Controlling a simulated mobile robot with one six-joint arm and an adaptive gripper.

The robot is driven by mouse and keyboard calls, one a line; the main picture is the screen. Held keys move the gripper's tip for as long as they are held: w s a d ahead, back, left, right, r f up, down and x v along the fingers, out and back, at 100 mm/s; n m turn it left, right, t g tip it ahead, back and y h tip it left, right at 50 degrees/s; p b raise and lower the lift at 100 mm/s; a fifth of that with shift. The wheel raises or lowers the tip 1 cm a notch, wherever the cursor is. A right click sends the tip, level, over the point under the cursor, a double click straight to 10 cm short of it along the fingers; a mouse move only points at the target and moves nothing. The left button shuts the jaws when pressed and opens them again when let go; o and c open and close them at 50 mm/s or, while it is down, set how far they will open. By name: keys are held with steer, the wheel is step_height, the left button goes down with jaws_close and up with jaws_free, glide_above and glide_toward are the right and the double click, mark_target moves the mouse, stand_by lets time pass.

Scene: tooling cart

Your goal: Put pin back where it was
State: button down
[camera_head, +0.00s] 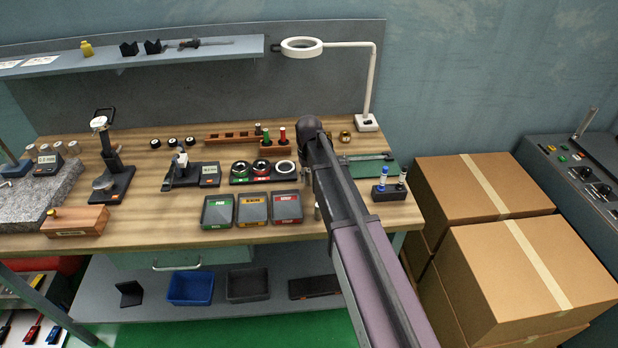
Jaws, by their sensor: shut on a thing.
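My arm reaches up from the bottom of the picture over the right part of the bench, and its links hide my gripper and whatever is in it. A small pale piece shows beside the arm near the bench's front edge; I cannot tell what it is. Upright pieces with green and red tops stand at a small wooden block (276,149), with a dark-topped one just behind. I cannot tell which place is the pin's own.
Three labelled trays, green (217,211), yellow (252,209) and red (287,207), line the front of the bench. A ring holder (263,173) stands behind them. A lamp (367,122) rises at the back right. Cardboard boxes (535,262) stand right of the bench.

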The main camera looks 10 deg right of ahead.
steer(key=shift+f, duration=0.1)
steer(key=shift+c, duration=2.2)
jaws_free()
step_height(320, 180, up, 12)
steer(key=p, duration=1.2)
steer(key=s+d+m, duration=0.1)
steer(key=s+d, duration=0.3)
steer(key=s, duration=0.7)
steer(key=s+d+m, duration=0.1)
steer(key=s+d, duration=0.4)
steer(key=s, duration=0.6)
